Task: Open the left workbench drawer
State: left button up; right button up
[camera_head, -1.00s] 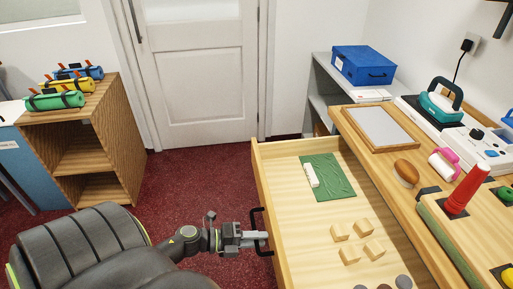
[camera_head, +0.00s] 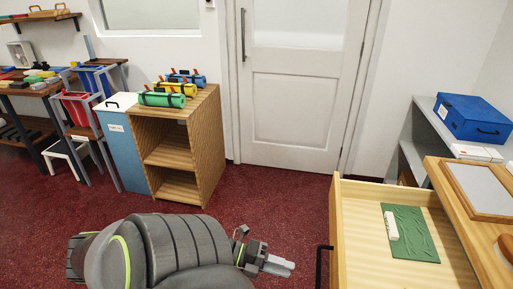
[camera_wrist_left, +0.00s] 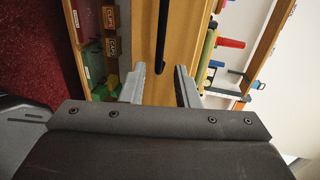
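The workbench drawer (camera_head: 350,225) stands pulled out at the right of the head view, its inside in sight. Its black bar handle (camera_head: 320,266) is on the left-facing front. My left gripper (camera_head: 284,266) is just left of the handle and apart from it. In the left wrist view the two fingers (camera_wrist_left: 160,80) are spread with nothing between them. The dark handle (camera_wrist_left: 162,38) shows beyond them against the wooden drawer front (camera_wrist_left: 183,40). My right gripper is not in view.
A green cloth (camera_head: 415,238) with a white item lies in the drawer. The worktop (camera_head: 455,205) is above it at the right. A wooden shelf unit (camera_head: 207,135) with rolled bundles stands at the left. A door (camera_head: 300,110) is behind. Red floor lies clear between.

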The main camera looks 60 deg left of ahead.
pick_arm(q)
jog(key=v, duration=0.7)
jog(key=shift+a+f, duration=0.1)
dwell(0.4)
jog(key=s+a+f+n+g+y, duration=0.15)
jog(key=a+f+n+y, duration=0.25)
jog(key=f+n+y, duration=0.55)
jog(key=s+a+f+n+g+y, duration=0.1)
jog(key=s+a+f+n+y, duration=0.15)
jog(key=f+n, duration=0.85)
jog(key=s+d+f+n+g, duration=0.2)
jog(key=s+d+f+g, duration=0.2)
jog(key=d+f, duration=0.5)
jog(key=s+d+f+n+g+h, duration=0.1)
jog(key=s+d+f+n+g, duration=0.2)
jog(key=s+d+f, duration=0.6)
notch_tip(320, 180, down, 3)
jog(key=shift+r+n+g+p, duration=0.25)
jog(key=shift+n+g+p, duration=0.15)
jog(key=shift+g, duration=0.35)
